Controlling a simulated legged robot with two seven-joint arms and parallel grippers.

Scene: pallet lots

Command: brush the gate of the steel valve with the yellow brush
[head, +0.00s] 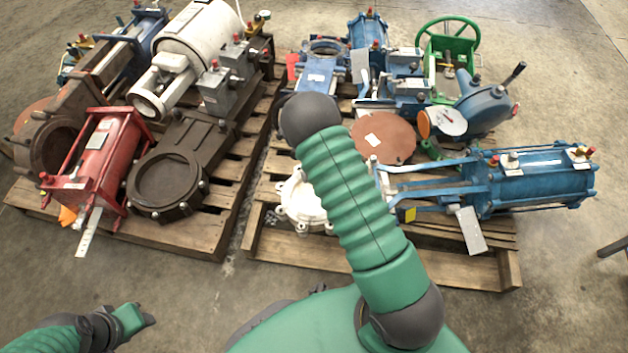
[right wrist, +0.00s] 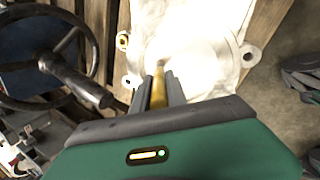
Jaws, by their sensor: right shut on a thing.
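The pale steel valve (head: 303,203) lies on the right pallet in the head view, partly hidden behind my green right arm. In the right wrist view its round gate (right wrist: 195,55) sits inside a pale body with bolt lugs. My right gripper (right wrist: 159,90) is shut on the yellow brush (right wrist: 158,97), which points toward the gate. The brush's tip overlaps the gate's near part; I cannot tell whether it touches. My right gripper is hidden in the head view. My left gripper (head: 140,318) is low at the left, away from the pallets; its jaw opening is unclear.
Blue actuators (head: 535,178), a brown disc (head: 384,138) and a green handwheel (head: 448,42) crowd the right pallet (head: 455,268). The left pallet (head: 165,235) holds a red actuator (head: 98,160) and a dark round valve (head: 165,182). A dark handwheel (right wrist: 92,88) is left of the gate.

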